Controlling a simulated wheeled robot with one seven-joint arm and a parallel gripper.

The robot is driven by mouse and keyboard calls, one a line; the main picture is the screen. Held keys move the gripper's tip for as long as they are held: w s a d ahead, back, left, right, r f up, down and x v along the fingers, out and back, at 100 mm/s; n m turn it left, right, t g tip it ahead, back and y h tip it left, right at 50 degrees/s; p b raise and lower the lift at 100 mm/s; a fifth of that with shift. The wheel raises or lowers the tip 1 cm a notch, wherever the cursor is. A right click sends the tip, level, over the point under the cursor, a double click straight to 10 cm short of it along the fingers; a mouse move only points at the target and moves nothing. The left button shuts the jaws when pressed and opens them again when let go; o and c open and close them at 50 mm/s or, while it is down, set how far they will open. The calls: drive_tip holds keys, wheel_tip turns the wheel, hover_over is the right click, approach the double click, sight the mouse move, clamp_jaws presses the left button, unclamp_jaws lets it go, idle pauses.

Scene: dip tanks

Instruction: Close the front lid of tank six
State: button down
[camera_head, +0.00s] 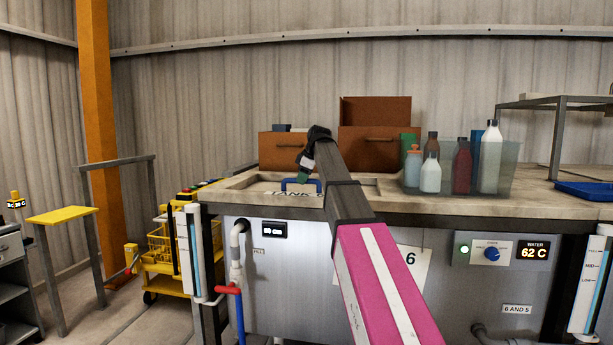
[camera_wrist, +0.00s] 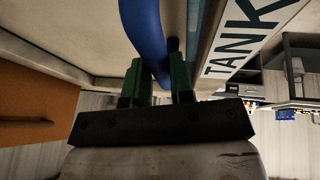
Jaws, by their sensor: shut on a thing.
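Tank six (camera_head: 262,265) is a grey metal tank with a wooden-edged top and a "6" sign on its front, partly hidden by my arm. Its front lid (camera_head: 256,187) is a pale panel at the top, lying flat or nearly flat; I cannot tell whether it is fully seated. Part of the "TANK" label (camera_wrist: 243,38) shows beside the handle. The blue handle (camera_head: 291,185) stands up from the lid. My gripper (camera_head: 305,175) is shut on this handle, which runs between the green fingers (camera_wrist: 160,82) in the wrist view.
Brown boxes (camera_head: 365,155) stand behind the lid. Several bottles (camera_head: 461,165) and a clear bin (camera_head: 510,170) stand to the right. A blue tray (camera_head: 585,190) lies far right. A yellow cart (camera_head: 160,250) stands left of the tank. A red valve handle (camera_head: 228,290) sits on the front piping.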

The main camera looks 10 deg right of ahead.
drive_tip(key=shift+s+a, duration=0.25)
drive_tip(key=shift+s, duration=0.55)
drive_tip(key=shift+s+a, duration=0.2)
drive_tip(key=shift+s, duration=0.55)
drive_tip(key=c, duration=1)
unclamp_jaws()
drive_tip(key=shift+s, duration=0.1)
drive_tip(key=shift+r, duration=0.1)
drive_tip(key=v, duration=1)
drive_tip(key=shift+r, duration=0.25)
drive_tip(key=shift+d, duration=0.15)
